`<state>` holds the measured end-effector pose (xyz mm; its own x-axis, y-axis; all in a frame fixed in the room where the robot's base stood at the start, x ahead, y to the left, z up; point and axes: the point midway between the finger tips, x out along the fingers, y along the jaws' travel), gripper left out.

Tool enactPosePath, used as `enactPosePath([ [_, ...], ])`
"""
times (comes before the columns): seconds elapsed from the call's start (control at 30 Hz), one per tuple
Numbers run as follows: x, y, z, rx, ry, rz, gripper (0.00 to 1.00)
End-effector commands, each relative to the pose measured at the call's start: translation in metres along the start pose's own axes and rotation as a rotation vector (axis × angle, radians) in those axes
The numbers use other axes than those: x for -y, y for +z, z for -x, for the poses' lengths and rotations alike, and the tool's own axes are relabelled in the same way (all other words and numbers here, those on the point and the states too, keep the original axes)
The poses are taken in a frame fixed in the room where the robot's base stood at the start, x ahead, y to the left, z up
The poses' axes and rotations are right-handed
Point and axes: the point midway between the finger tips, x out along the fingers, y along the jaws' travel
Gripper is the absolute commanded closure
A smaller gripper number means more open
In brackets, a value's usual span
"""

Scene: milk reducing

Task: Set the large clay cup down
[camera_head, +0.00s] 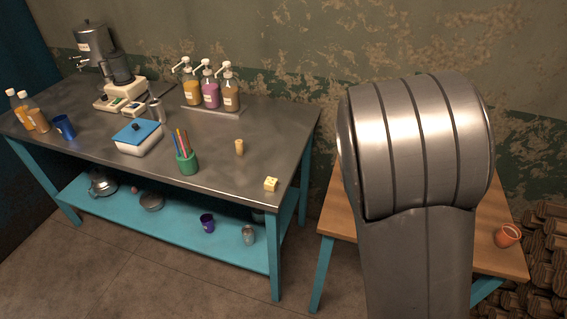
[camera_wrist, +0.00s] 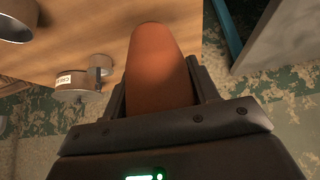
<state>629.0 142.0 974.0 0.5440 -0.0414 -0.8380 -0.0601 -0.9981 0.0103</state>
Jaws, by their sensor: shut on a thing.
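The large clay cup (camera_wrist: 160,52), plain orange-brown, is in my gripper (camera_wrist: 162,90) in the wrist view. The two dark fingers are shut on its sides, and its far end reaches over the wooden table (camera_wrist: 105,28). I cannot tell whether the cup touches the tabletop. In the head view my arm hides my gripper and the held cup. The wooden table (camera_head: 335,210) shows on both sides of my arm there. A small orange cup (camera_head: 507,236) stands near its right edge.
In the wrist view a labelled metal pan (camera_wrist: 78,80) and another metal vessel (camera_wrist: 15,20) are left of the held cup. In the head view a steel workbench (camera_head: 215,185) with bottles, a pen holder (camera_head: 187,163) and a cheese-like block (camera_head: 271,184) stands at left.

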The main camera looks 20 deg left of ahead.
Motion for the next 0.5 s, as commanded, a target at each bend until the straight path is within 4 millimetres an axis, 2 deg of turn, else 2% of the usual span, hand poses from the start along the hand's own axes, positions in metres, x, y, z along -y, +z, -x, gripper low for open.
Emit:
enactPosePath([
  [0.03,0.023,-0.014,-0.002,-0.004,-0.019,0.032,0.69],
  [0.2,0.093,-0.044,0.000,-0.002,-0.082,0.124,0.69],
  [0.33,0.133,-0.057,0.003,0.001,-0.120,0.173,0.69],
  [0.5,0.161,-0.065,0.006,0.004,-0.147,0.203,0.69],
])
